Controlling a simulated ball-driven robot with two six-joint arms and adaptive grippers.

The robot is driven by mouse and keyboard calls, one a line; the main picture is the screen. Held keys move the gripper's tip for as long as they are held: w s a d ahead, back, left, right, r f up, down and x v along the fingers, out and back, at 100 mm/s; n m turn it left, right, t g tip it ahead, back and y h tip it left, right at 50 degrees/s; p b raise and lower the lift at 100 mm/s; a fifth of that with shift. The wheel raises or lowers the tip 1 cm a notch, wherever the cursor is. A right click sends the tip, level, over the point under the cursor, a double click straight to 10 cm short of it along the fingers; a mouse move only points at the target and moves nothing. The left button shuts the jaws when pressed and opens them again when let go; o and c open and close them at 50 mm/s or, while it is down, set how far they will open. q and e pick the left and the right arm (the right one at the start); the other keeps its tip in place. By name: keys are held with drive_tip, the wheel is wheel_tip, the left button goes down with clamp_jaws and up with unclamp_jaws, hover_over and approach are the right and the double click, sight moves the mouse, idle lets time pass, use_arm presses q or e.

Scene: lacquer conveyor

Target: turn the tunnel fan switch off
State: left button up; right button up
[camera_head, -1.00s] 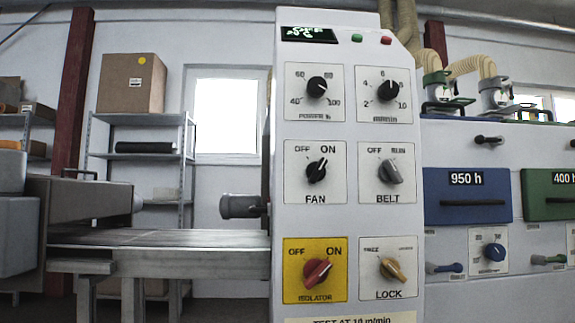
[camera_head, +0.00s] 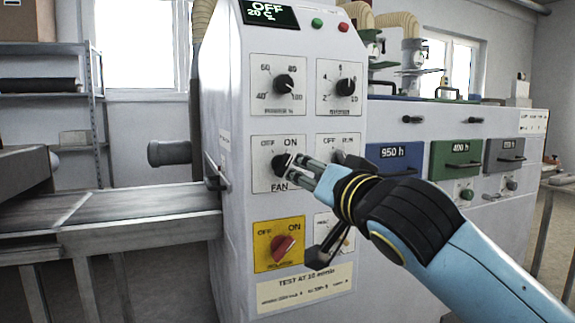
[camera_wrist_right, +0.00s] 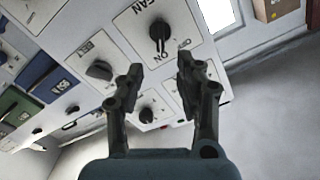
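The fan switch is a black knob (camera_head: 279,163) on a white plate marked OFF, ON and FAN on the panel's left column. Its pointer appears turned toward ON. My right gripper (camera_head: 307,208) is in front of the panel, open and empty. In the head view one finger overlaps the knob's right edge, and a dark finger hangs lower, over the lock plate. In the right wrist view the fan knob (camera_wrist_right: 160,32) shows beyond the fingertips of the right gripper (camera_wrist_right: 160,66), apart from them. My left gripper is not in view.
The red isolator knob (camera_head: 284,247) on its yellow plate is just below the fan switch. The power knob (camera_head: 284,85) and speed knob (camera_head: 346,86) are above. The belt knob (camera_wrist_right: 99,70) is beside it. The conveyor (camera_head: 130,212) runs left.

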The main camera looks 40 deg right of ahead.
sight(287, 165)
drive_tip(key=x, duration=1)
drive_tip(key=shift+w+p, duration=0.25)
drive_tip(key=shift+p, duration=0.05)
drive_tip(key=shift+c, duration=0.4)
clamp_jaws()
